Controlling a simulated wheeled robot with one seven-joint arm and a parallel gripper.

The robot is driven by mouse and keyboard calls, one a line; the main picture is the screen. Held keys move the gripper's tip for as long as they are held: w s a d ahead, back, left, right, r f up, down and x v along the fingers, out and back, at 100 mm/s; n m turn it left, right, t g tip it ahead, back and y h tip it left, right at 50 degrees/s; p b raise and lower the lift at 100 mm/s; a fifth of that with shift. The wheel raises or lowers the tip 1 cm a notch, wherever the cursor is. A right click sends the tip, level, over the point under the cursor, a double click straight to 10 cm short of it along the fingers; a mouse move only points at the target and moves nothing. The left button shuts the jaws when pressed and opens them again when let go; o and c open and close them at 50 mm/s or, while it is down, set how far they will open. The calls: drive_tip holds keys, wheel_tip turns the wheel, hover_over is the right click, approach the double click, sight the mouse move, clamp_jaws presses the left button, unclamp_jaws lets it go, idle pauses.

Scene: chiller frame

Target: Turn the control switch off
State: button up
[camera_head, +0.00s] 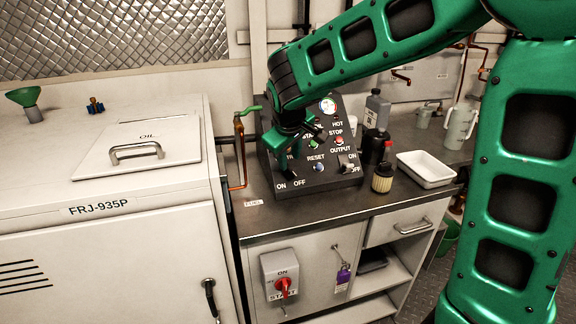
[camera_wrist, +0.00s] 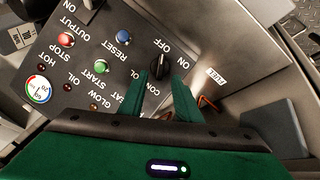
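The control switch (camera_wrist: 159,66) is a black rotary knob on the dark sloping panel, with ON and OFF printed beside it. Its CONTROL label is partly covered by my fingers in the wrist view. My gripper (camera_wrist: 160,80) is open, with its two green fingers apart and their tips close to the knob, one toward each side. I cannot tell whether they touch it. In the head view my gripper (camera_head: 287,160) hangs over the lower left of the panel and largely hides the knob. Which label the knob points to is unclear.
The control panel (camera_head: 318,178) also carries a blue reset button (camera_head: 318,167), a stop button (camera_head: 339,142) and an output switch (camera_head: 347,162). A brown filter jar (camera_head: 382,178), dark bottles and a white tray (camera_head: 427,168) stand to the right. A copper pipe (camera_head: 239,150) rises at the left.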

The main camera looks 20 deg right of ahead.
drive_tip(key=shift+v, duration=2.65)
drive_tip(key=s+d+f+m+g, duration=0.35)
drive_tip(key=s+d+m, duration=0.25)
drive_tip(key=s+d, duration=1.05)
drive_tip(key=s+d+f+m+g+y, duration=0.1)
drive_tip(key=s+f+m, duration=0.1)
drive_tip(key=s, duration=0.7)
drive_tip(key=s+d+f+m+g+y, duration=0.1)
drive_tip(key=s+d+f+m, duration=0.1)
drive_tip(key=s, duration=0.7)
drive_tip(key=shift+d+f+m, duration=0.35)
drive_tip(key=shift+f+m, duration=0.1)
drive_tip(key=shift+m, duration=0.45)
